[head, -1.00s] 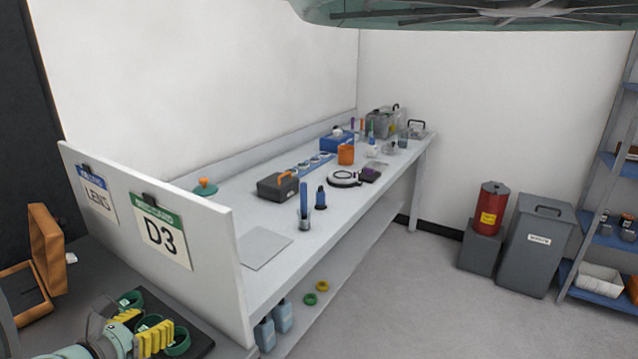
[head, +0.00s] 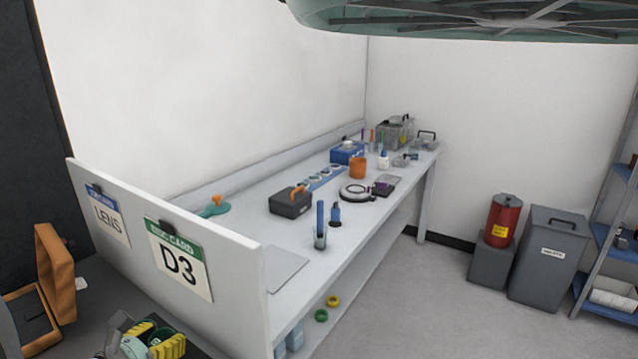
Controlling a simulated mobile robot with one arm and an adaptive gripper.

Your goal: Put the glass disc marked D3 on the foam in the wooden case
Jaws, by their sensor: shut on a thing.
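My gripper (head: 164,345), with yellow ribbed fingers, is at the bottom left, partly cut off by the picture's lower edge. It is shut on what looks like a green-rimmed disc (head: 160,335); its marking cannot be read. The open wooden case (head: 54,256) stands to the left of my gripper, its orange-brown lid raised. Dark foam (head: 35,305) shows inside the case. A card reading D3 (head: 180,262), with a green header, is clipped to the white end panel above my gripper.
The white panel (head: 245,285) rises between my gripper and the long bench (head: 330,265). The bench carries a grey box (head: 290,203), an orange cup (head: 357,168) and other items. Open floor lies to the right.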

